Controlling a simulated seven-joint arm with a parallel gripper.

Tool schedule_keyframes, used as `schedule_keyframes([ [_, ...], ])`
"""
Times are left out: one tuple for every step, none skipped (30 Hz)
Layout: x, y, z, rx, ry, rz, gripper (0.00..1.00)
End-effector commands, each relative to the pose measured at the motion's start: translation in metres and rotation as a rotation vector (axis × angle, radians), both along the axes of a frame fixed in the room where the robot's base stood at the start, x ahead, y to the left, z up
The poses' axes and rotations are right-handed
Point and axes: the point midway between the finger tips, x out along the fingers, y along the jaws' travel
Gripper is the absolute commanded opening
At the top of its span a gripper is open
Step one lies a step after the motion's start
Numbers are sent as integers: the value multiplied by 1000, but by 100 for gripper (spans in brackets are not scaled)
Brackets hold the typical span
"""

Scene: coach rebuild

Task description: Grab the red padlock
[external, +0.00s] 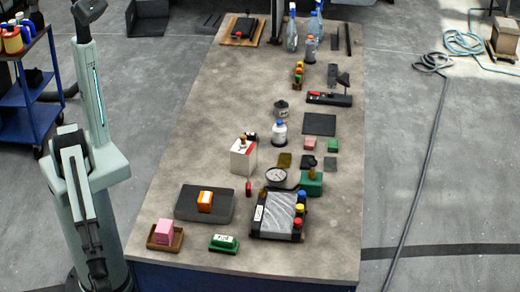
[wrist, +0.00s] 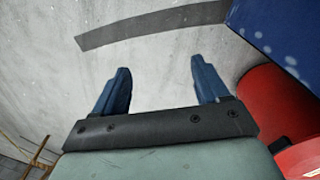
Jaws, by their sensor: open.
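A small red object (external: 248,188) stands on the table between the white box and the black gauge; it may be the red padlock, but it is too small to be sure. Another small red piece (external: 315,94) lies on a black tray farther back. My gripper (wrist: 160,80) is open in the wrist view, with two blue fingers wide apart and nothing between them. It points at a pale grey surface with a dark stripe. No padlock shows in the wrist view. In the external view my arm stands left of the table, away from both red objects.
The table (external: 190,150) has bare room at its left middle. Near the red object are a white box (external: 243,158), a gauge (external: 276,176) and a dark pad (external: 188,208). A blue cart (external: 40,110) stands at left. A red cylinder (wrist: 270,100) is close right of my gripper.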

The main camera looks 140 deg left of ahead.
Motion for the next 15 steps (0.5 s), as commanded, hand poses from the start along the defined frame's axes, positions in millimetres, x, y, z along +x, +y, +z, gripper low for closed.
schedule_keyframes([
  [19,-5,12,-10,-26,1,74],
  [28,-7,20,-16,-40,1,74],
  [40,-8,29,-22,-57,3,74],
  [49,-9,37,-27,-70,6,74],
  [58,-9,45,-30,-82,8,74],
  [69,-9,55,-35,-98,12,74],
  [78,-9,63,-40,-111,15,74],
  [86,-9,71,-43,-122,20,74],
  [97,-8,83,-48,-139,25,74],
  [106,-6,91,-51,-150,29,74],
  [114,-5,100,-54,-164,34,74],
  [125,-2,112,-58,-180,41,74],
  [133,-1,121,-61,-192,47,74],
  [140,1,130,-63,-203,51,74],
  [150,5,142,-66,-219,58,74],
])
